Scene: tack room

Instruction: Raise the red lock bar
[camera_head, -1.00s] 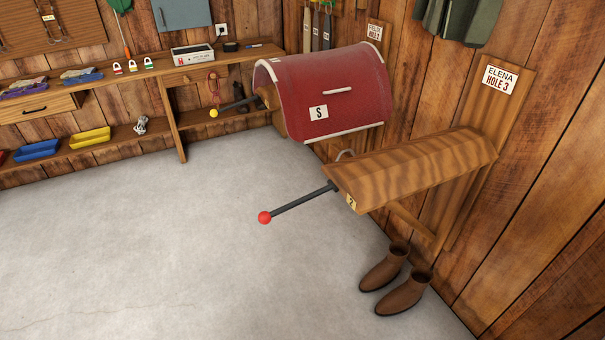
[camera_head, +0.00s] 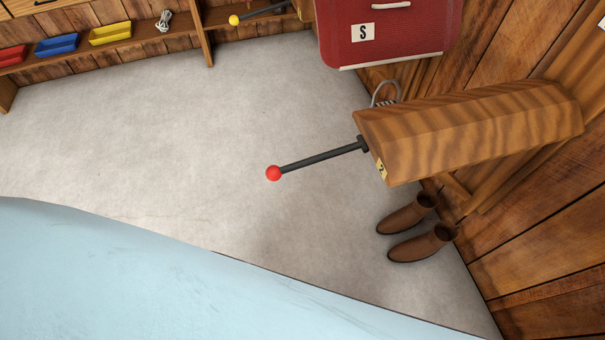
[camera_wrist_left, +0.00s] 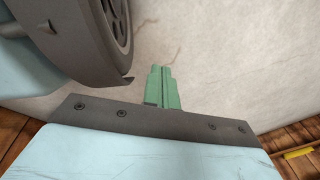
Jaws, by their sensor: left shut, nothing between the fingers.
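The red lock bar is a dark rod (camera_head: 320,158) with a red ball (camera_head: 274,173) at its free end. It sticks out from the front end of the bare wooden saddle rack (camera_head: 470,125), beside a yellow tag, and points left over the floor. No gripper touches the visible bar in the head view. My left gripper (camera_wrist_left: 161,72) shows only in the left wrist view, its green fingers shut together and empty above the pale floor. The red bar is not seen in that view. My right gripper is in neither view.
Another rod with a yellow ball (camera_head: 234,20) is at the top. Brown boots (camera_head: 420,243) stand below the rack by the wooden wall. The floor (camera_head: 180,130) left of the bar is clear.

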